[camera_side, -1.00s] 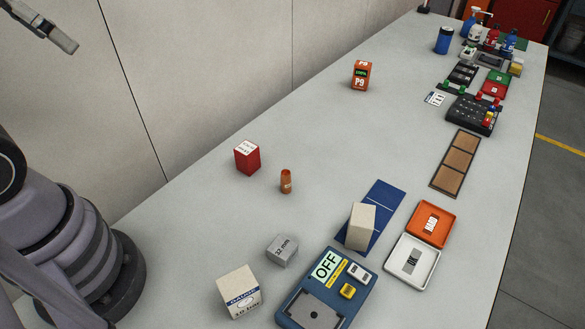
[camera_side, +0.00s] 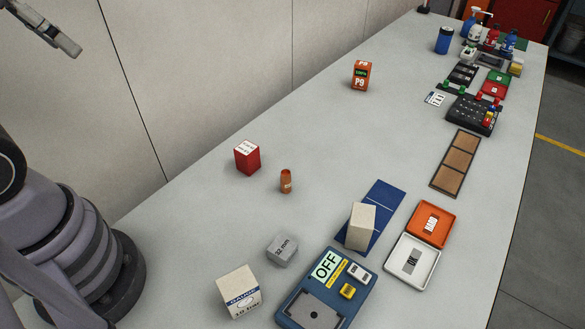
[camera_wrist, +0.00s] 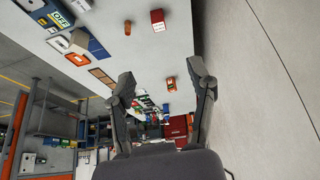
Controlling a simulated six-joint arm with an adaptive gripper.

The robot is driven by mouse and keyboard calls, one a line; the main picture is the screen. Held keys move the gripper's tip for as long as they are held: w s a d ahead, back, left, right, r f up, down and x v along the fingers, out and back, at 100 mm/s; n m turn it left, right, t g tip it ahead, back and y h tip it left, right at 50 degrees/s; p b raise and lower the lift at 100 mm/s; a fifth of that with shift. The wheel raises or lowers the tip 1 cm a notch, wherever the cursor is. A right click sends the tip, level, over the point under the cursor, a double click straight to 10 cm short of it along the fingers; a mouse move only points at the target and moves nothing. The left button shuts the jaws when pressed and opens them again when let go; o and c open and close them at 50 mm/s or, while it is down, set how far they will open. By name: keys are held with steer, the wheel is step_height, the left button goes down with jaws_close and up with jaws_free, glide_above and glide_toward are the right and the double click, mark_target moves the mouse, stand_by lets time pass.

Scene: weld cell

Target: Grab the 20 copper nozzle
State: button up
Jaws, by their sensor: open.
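The copper nozzle (camera_side: 286,181) stands upright on the grey table in the side view, right of a red box. It has a small marking on its side that I cannot read. It also shows near the top of the wrist view (camera_wrist: 128,28). My gripper (camera_wrist: 161,82) is open and empty, with its two dark fingers spread apart. Only a part of my gripper (camera_side: 58,38) shows at the top left of the side view, high above and well apart from the nozzle.
The red box (camera_side: 247,158) stands close to the nozzle. A grey 32 mm block (camera_side: 282,250), a gauge box (camera_side: 239,291), a blue OFF device (camera_side: 305,308) and a beige block (camera_side: 359,227) stand nearer the front. An orange P9 box (camera_side: 361,75) stands farther back. Table around the nozzle is mostly clear.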

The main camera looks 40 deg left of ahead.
steer(key=w+d+f+n+g+h, duration=0.1)
steer(key=w+d+f+g+h, duration=0.15)
steer(key=d+f+g, duration=0.2)
steer(key=n+t+h, duration=0.4)
steer(key=n+h, duration=1.2)
steer(key=n, duration=0.1)
glide_above(286, 173)
steer(key=s+a, duration=0.1)
steer(key=s, duration=0.5)
step_height(286, 173, down, 19)
steer(key=a+f+n+t+y, duration=0.1)
steer(key=f+n+t, duration=0.1)
steer(key=f, duration=0.2)
steer(key=a+f+n+t+y, duration=0.2)
steer(key=f+n, duration=0.1)
steer(key=f, duration=0.2)
steer(key=w+a+f+n+t+y, duration=0.1)
steer(key=f+n+t+y, duration=0.1)
steer(key=f, duration=0.3)
steer(key=shift+a+n+t, duration=0.25)
steer(key=shift+n+t, duration=0.3)
steer(key=shift+n, duration=0.15)
steer(key=shift+w+d+f, duration=0.15)
steer(key=shift+f, duration=0.1)
steer(key=x, duration=0.7)
steer(key=shift+c, duration=0.2)
